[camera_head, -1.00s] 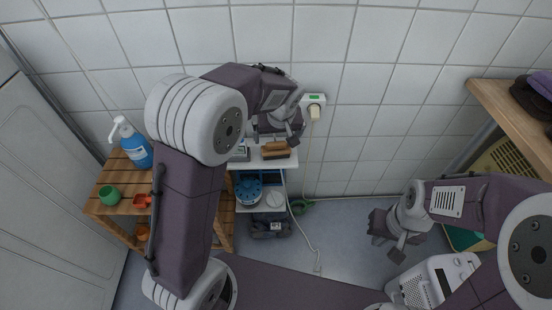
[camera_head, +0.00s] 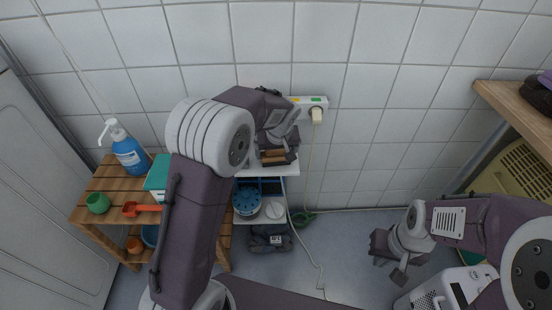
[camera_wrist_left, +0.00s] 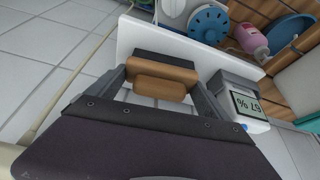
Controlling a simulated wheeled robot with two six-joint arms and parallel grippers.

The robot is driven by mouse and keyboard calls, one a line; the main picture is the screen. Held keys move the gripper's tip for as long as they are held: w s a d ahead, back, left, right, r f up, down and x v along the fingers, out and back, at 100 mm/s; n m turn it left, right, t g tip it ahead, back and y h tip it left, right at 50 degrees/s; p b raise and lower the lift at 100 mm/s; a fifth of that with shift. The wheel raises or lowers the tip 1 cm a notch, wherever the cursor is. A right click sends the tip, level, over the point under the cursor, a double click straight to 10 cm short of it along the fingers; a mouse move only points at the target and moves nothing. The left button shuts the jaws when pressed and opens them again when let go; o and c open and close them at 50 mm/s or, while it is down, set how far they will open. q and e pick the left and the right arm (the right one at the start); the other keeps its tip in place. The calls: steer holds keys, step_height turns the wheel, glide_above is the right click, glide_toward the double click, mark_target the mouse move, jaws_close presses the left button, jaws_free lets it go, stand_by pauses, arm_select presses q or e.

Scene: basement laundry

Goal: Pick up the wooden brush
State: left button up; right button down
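The wooden brush (camera_head: 275,161) lies on the top of a small white shelf unit (camera_head: 290,170) by the wall. In the left wrist view the brush (camera_wrist_left: 160,84) shows as a brown block between the fingers. My left gripper (camera_head: 277,149) is above the shelf, its open fingers (camera_wrist_left: 160,98) pointing at the brush, one on each side. A gap shows between the brush and the right-hand finger; contact on the other side cannot be told. My right gripper (camera_head: 387,266) is low at the right, empty, with its fingers apart.
A digital meter (camera_wrist_left: 248,103) reading a percentage stands on the shelf beside the brush. A power strip (camera_head: 310,102) with a plug and hanging cord is on the wall. A wooden rack (camera_head: 88,214) holds a blue bottle (camera_head: 128,152) and a green cup (camera_head: 98,203).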

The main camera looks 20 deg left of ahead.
arm_select(q)
steer(key=c, duration=0.9)
step_height(320, 180, up, 5)
steer(key=p, duration=0.3)
steer(key=shift+p, duration=0.4)
steer(key=s+d+r+p, duration=0.3)
steer(key=d+r+p, duration=0.2)
steer(key=d, duration=0.6)
steer(key=shift+d+r, duration=0.15)
steer(key=shift+r, duration=0.4)
